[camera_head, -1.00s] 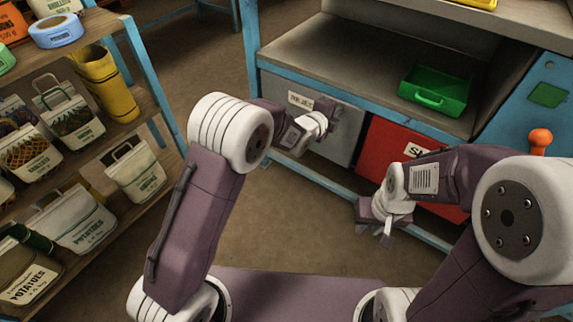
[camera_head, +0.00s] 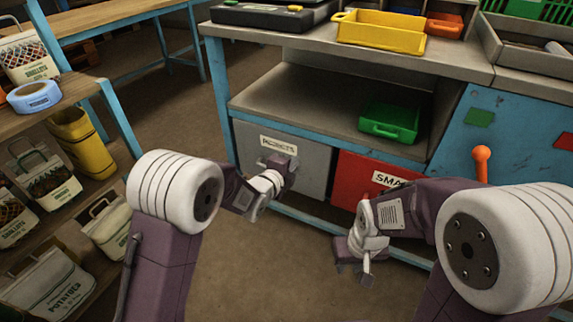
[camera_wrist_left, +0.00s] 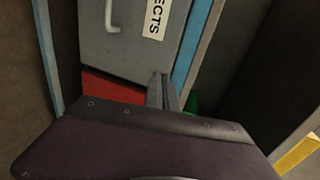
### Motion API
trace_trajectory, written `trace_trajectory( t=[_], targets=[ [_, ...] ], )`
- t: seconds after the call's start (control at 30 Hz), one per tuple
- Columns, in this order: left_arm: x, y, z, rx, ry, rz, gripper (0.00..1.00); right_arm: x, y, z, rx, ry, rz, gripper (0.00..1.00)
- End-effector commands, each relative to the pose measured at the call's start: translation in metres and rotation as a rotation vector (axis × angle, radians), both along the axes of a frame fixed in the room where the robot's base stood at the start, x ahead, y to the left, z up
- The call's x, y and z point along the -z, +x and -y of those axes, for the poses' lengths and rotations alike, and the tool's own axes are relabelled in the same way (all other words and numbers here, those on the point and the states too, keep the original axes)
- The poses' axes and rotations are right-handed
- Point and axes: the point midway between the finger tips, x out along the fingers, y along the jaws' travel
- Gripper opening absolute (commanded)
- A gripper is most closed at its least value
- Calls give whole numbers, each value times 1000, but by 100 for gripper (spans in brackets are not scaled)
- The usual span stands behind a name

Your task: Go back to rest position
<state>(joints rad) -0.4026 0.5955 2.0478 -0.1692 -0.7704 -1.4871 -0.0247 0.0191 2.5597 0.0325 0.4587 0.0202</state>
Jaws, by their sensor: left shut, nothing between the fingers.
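My left gripper (camera_head: 280,165) is shut and empty. It is in front of the grey drawer (camera_head: 315,168) labelled with a word ending in "JECTS". In the left wrist view its two fingers (camera_wrist_left: 163,90) lie together, with the grey drawer front (camera_wrist_left: 140,45) and its handle beyond. I cannot tell whether the fingertips touch the drawer. My right gripper (camera_head: 353,264) hangs low in front of the red drawer (camera_head: 352,180), over the floor. Its fingers are too small to tell open from shut. No object shows in it.
The workbench shelf (camera_head: 300,105) holds a green tray (camera_head: 390,122); a yellow tray (camera_head: 380,33) stands on top. An orange knob (camera_head: 482,155) rises beside my right arm. Shelves with sacks and a blue tape roll (camera_head: 33,97) stand left. Floor between is clear.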

Motion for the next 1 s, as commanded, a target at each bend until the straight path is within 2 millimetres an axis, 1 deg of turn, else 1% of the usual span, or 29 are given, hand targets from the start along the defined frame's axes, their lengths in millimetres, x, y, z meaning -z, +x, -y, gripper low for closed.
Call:
trace_trajectory(
  t=[0.03, 0.1, 0.23, 0.33, 0.57, 0.63, 0.67, 0.77, 0.8, 0.83, 0.87, 0.9, 0.97, 1.0],
  targets=[
    [-8, -8, -5, -1, 0, -1, 0, -8, 0, 0, 0, 0, 0, 26],
    [-10, -19, -11, 0, 0, -2, 0, -12, 0, 0, 0, 0, 0, 26],
    [-12, -30, -17, 0, 1, -2, 0, -15, 0, 0, 0, 0, 0, 26],
    [-12, -33, -19, 1, 0, -1, 0, -15, 0, 0, 0, 0, 0, 26],
    [-12, -33, -19, -1, 1, -1, 0, -15, 0, 0, 0, 0, 0, 26],
    [-19, -28, -28, -19, -2, 6, 0, -19, 0, 0, 0, 0, 0, 26],
    [-28, -25, -34, -32, -7, 17, 0, -21, 0, 0, 0, 0, 0, 26],
    [-73, -13, -67, -99, -27, 74, 0, -32, 0, 0, 0, 0, 0, 26],
    [-93, -11, -89, -143, -30, 87, 0, -38, 0, 0, 0, 0, 0, 26],
    [-103, -13, -109, -189, -32, 70, 0, -43, 0, 0, 0, 0, 0, 26],
    [-107, -17, -130, -246, -48, 21, 0, -47, 0, 0, 0, 0, 0, 26],
    [-102, -28, -157, -334, -97, -81, 0, -51, 0, 0, 0, 0, 0, 26],
    [-87, -51, -190, -482, -198, -259, 0, -56, 0, 0, 0, 0, 0, 26],
    [-73, -70, -207, -582, -274, -379, 0, -58, 0, 0, 0, 0, 0, 26]
  ],
)
